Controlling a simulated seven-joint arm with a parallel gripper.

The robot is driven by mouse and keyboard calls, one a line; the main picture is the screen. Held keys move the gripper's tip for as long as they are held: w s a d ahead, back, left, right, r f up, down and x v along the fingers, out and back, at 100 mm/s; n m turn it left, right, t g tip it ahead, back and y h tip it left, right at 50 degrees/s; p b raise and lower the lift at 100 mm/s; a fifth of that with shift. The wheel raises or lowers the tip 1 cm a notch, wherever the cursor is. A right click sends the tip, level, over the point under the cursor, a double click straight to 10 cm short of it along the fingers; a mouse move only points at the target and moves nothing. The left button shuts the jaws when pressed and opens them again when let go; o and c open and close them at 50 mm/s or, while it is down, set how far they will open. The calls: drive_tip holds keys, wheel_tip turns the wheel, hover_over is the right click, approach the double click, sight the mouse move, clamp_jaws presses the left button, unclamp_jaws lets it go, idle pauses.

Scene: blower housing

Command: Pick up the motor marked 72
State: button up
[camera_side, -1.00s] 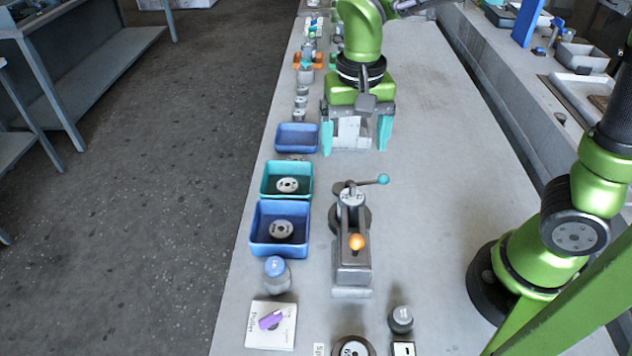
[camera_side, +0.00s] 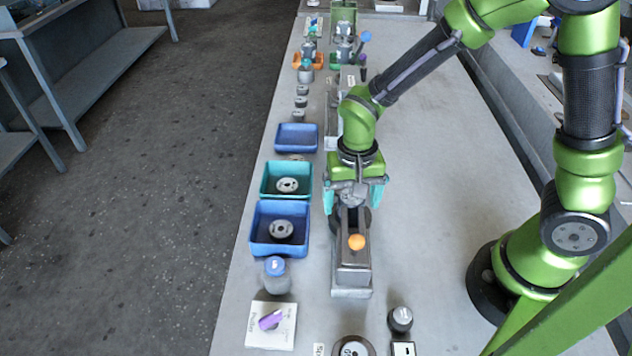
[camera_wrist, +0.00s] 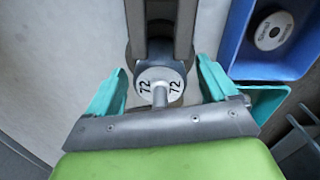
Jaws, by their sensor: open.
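The motor marked 72 (camera_wrist: 145,87) shows in the wrist view as a round part with a pale face, "72" printed twice and a grey shaft. It sits at the near end of a grey fixture with two rails (camera_wrist: 183,30). My gripper (camera_wrist: 161,75) is open, its teal fingers on either side of the motor with visible gaps. In the side view my gripper (camera_side: 355,196) is over the far end of the fixture (camera_side: 352,275), which has an orange knob (camera_side: 356,242). There my gripper mostly hides the motor.
Left of the fixture are a teal bin (camera_side: 264,190) and a blue bin (camera_side: 253,243), each holding a round disc. Another blue bin (camera_side: 297,148) is farther back. A blue-capped jar (camera_side: 276,277) stands in front. The table to the right is mostly clear.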

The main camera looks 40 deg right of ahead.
drive_tip(key=shift+f, duration=0.25)
drive_tip(key=shift+r, duration=0.1)
drive_tip(key=c, duration=1.5)
